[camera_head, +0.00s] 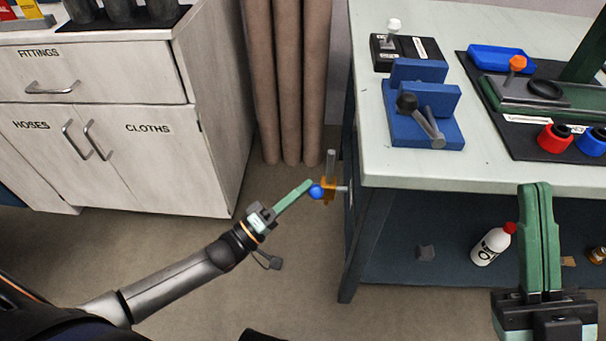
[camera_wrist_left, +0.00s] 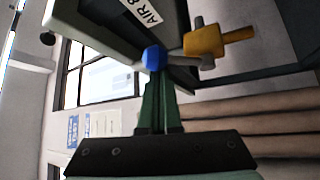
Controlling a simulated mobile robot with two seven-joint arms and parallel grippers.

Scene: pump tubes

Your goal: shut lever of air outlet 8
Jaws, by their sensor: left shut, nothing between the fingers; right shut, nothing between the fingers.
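The air outlet 8 valve has an orange-yellow body (camera_head: 329,188) on the side of the workbench, with a grey pipe rising above it. Its lever ends in a blue ball knob (camera_head: 316,191). In the left wrist view the label "AIR 8" (camera_wrist_left: 142,10) sits above the blue knob (camera_wrist_left: 154,59), and the yellow body (camera_wrist_left: 205,41) is to the knob's right. A grey lever runs between them. My left gripper (camera_head: 308,184) is shut and empty, its green fingertips at the knob; I cannot tell whether they touch. My right gripper (camera_head: 535,187) is shut and empty over the bench's front edge.
The bench top (camera_head: 400,170) carries a blue clamp block (camera_head: 427,130) with a black-knobbed handle, a black box and a green-framed fixture. A cabinet (camera_head: 120,150) is at left. Floor between is clear.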

